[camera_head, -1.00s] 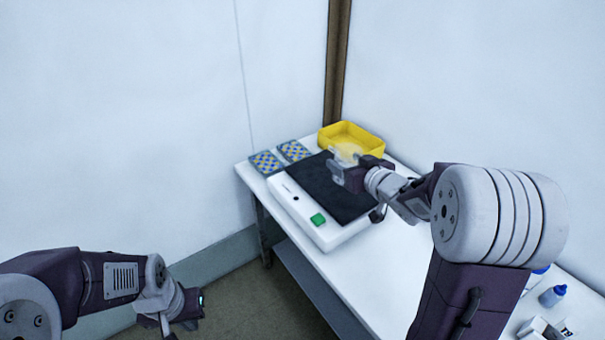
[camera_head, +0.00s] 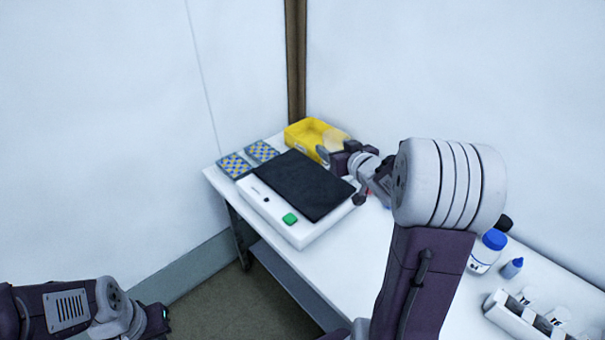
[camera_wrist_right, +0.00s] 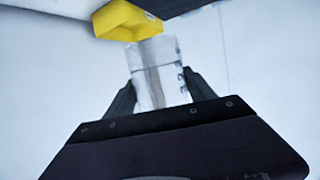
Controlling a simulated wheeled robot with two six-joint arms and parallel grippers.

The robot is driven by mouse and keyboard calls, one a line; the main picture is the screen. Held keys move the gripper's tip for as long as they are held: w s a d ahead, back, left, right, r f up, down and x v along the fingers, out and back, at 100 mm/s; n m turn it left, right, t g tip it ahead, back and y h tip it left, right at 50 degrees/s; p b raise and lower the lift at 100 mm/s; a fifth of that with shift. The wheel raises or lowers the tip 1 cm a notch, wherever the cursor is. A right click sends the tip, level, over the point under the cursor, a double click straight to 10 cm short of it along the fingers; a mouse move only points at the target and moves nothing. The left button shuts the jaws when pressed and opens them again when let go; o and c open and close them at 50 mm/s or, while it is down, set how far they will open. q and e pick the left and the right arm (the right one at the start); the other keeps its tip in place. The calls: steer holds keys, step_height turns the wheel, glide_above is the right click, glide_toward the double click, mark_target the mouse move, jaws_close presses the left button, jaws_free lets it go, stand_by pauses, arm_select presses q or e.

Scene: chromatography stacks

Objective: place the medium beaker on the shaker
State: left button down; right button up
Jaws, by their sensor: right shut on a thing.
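The medium beaker (camera_wrist_right: 160,72) is clear glass with dark markings. In the right wrist view it stands between the two dark fingers of my right gripper (camera_wrist_right: 160,88), which is shut on it. In the head view my right gripper (camera_head: 331,155) is at the far right edge of the shaker, in front of the yellow tray, and the beaker shows only faintly there. The shaker (camera_head: 265,207) is a white box with a bare black top and a green button. My left gripper (camera_head: 158,318) is low at the left, away from the table, its fingers not clear.
A yellow tray (camera_head: 297,140) stands behind the shaker. Two blue-and-yellow patterned racks (camera_head: 235,165) lie at its left. A blue-capped bottle (camera_head: 484,258), a small blue bottle (camera_head: 512,268) and a white rack (camera_head: 507,315) are at the right. White walls close the corner behind.

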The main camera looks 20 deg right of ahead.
steer(key=w+a+f+b, duration=0.1)
steer(key=w+a+f, duration=0.1)
steer(key=w, duration=0.1)
steer(key=w+a+f+b, duration=0.1)
steer(key=w+a+f, duration=0.1)
steer(key=w+a+f+b, duration=0.1)
steer(key=w+a+f, duration=0.1)
steer(key=w, duration=0.1)
steer(key=shift+w+f, duration=0.25)
steer(key=shift+w, duration=0.1)
step_height(320, 180, down, 4)
steer(key=shift+s+r+b, duration=0.1)
steer(key=shift+r+b, duration=0.15)
steer(key=shift+b, duration=0.35)
steer(key=shift+d+f, duration=0.1)
steer(key=shift+f, duration=0.1)
steer(key=shift+f, duration=0.2)
steer(key=o, duration=1.7)
steer(key=shift+o, duration=0.2)
